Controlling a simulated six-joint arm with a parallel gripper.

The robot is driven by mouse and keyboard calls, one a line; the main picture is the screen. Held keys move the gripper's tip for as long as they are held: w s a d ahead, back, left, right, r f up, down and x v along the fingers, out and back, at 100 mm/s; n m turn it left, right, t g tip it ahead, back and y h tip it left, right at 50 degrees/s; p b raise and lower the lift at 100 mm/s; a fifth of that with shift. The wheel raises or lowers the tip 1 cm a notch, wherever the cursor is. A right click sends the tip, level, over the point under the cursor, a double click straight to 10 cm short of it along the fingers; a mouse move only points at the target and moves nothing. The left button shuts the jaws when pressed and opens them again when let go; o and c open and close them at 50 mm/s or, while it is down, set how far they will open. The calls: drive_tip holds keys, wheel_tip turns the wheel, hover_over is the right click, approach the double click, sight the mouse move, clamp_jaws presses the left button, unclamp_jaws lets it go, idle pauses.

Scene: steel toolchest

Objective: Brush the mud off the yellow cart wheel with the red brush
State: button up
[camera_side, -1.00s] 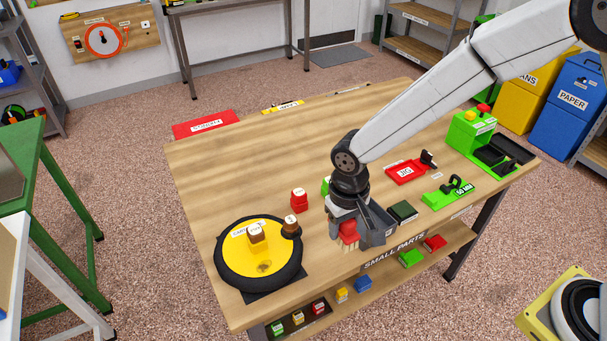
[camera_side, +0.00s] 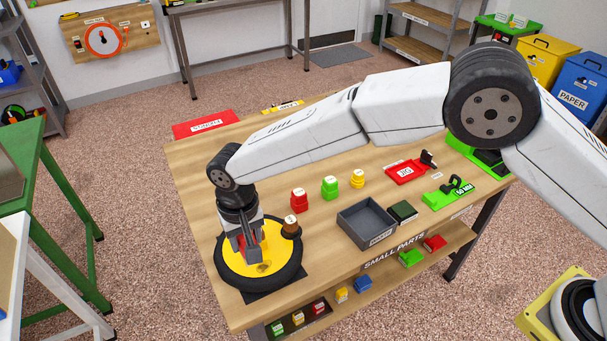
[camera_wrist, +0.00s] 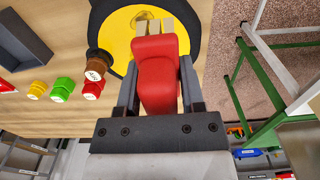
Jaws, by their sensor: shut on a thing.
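The yellow cart wheel (camera_side: 226,258) with a black tyre lies flat at the near left of the bench; it also shows in the wrist view (camera_wrist: 120,40). My gripper (camera_side: 247,252) is over the wheel, shut on the red brush (camera_wrist: 158,72). The brush's pale bristles (camera_wrist: 152,26) point at the yellow face; I cannot tell whether they touch it. A dull tan patch (camera_side: 264,267) marks the wheel's face. The wheel's area behind my gripper is hidden.
Red (camera_side: 299,200), green (camera_side: 330,187) and yellow (camera_side: 358,178) labelled pieces stand in a row right of the wheel. A grey open bin (camera_side: 350,228) and a dark green block (camera_side: 403,211) stand near the front edge. The bench's back left is clear.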

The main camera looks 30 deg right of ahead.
sight(250, 274)
drive_tip(key=shift+a, duration=0.45)
drive_tip(key=shift+f, duration=0.15)
drive_tip(key=shift+f, duration=3.75)
drive_tip(key=shift+w+d+f, duration=0.1)
drive_tip(key=shift+d+f, duration=0.1)
drive_tip(key=shift+d, duration=0.5)
clamp_jaws()
drive_tip(key=shift+d, duration=2.7)
drive_tip(key=a, duration=0.6)
drive_tip(key=shift+a, duration=0.25)
drive_tip(key=shift+a+r, duration=0.15)
drive_tip(key=shift+a, duration=0.1)
drive_tip(key=shift+d+r, duration=0.1)
drive_tip(key=shift+r, duration=3.9)
